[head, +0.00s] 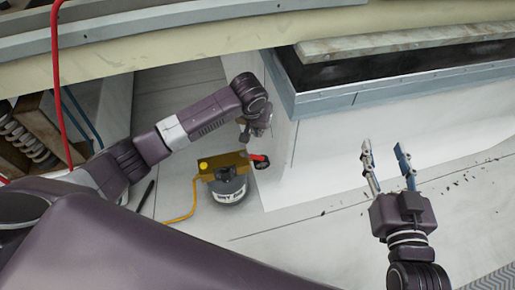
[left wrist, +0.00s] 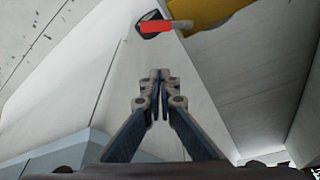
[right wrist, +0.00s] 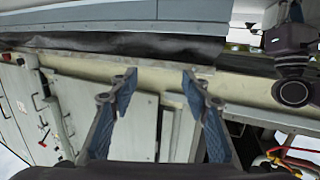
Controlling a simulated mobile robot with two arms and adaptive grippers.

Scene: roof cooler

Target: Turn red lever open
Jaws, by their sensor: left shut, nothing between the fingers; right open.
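The red lever (head: 259,158) sticks out from the right side of a brass-yellow manifold (head: 224,166) on top of a grey cylinder (head: 228,190) with a dark label band. In the left wrist view the red lever (left wrist: 157,26) is at the top, beside the yellow body (left wrist: 205,12). My left gripper (head: 246,138) is just above and left of the lever in the head view, apart from it. In the left wrist view its fingers (left wrist: 159,75) are shut and empty, pointing toward the lever. My right gripper (head: 384,148) is open and empty, far to the right, and its fingers show in the right wrist view (right wrist: 158,80).
A yellow hose (head: 181,217) runs from the manifold to the floor. A white cooler wall (head: 300,140) rises close behind my left gripper. A red cable (head: 57,90) hangs at the left near a coil spring (head: 20,135). The pale floor (head: 300,240) at front is mostly clear.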

